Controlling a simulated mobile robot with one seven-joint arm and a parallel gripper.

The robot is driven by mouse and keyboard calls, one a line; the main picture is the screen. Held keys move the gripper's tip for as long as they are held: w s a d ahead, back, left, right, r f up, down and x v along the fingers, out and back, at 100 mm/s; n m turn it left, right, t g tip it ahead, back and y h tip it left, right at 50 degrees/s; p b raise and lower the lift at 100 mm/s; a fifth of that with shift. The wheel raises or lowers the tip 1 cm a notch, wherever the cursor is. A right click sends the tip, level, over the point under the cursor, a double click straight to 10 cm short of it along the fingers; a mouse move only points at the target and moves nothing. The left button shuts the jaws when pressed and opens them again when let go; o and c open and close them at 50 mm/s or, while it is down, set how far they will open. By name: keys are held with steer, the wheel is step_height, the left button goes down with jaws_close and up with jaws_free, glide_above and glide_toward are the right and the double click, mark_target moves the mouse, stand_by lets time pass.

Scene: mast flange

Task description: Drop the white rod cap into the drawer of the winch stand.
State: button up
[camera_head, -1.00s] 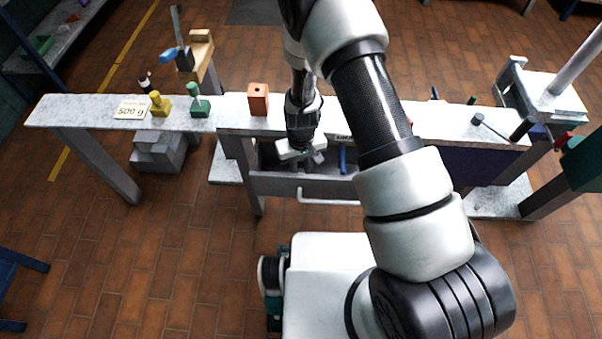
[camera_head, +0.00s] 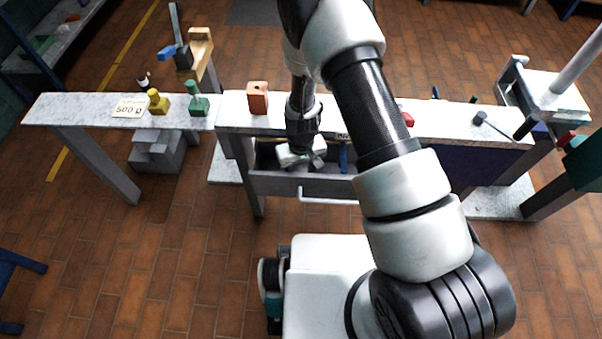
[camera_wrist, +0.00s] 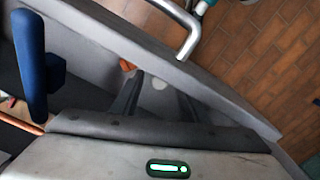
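The drawer (camera_head: 270,184) of the winch stand is pulled open under the bench top, and its front wall also shows in the wrist view (camera_wrist: 150,48). My gripper (camera_head: 304,163) points down into the drawer. In the wrist view, my gripper's two dark fingers (camera_wrist: 158,98) stand apart. A small pale round thing, which looks like the white rod cap (camera_wrist: 158,84), shows between the fingers against the dark drawer interior. It appears apart from both fingers and low in the drawer. In the head view my gripper hides it.
A blue-handled tool (camera_wrist: 32,68) is in the drawer beside my gripper; an orange bit (camera_wrist: 127,65) lies near the front wall. An orange block (camera_head: 258,98), green piece (camera_head: 198,104) and yellow piece (camera_head: 158,103) stand on the bench. The drawer handle (camera_head: 328,200) projects forward.

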step_height(320, 180, up, 13)
steer(key=p, duration=0.4)
steer(key=shift+r, duration=0.2)
steer(key=d+r+m+t+y, duration=0.1)
steer(key=d+r, duration=0.2)
steer(key=r, duration=0.9)
steer(key=d+r+m+t, duration=0.1)
steer(key=d+r, duration=0.2)
steer(key=r, duration=0.9)
steer(key=s+d+r+m+t, duration=0.1)
steer(key=s+d+r, duration=0.3)
steer(key=s+r, duration=0.3)
steer(key=s+d+r+m+t+h, duration=0.1)
steer(key=s+d+r+t, duration=0.1)
steer(key=s+d+r, duration=0.3)
steer(key=s+r, duration=0.3)
steer(key=s, duration=0.1)
steer(key=shift+s+d+t, duration=0.25)
steer(key=shift+s+t, duration=0.05)
steer(key=shift+s, duration=0.05)
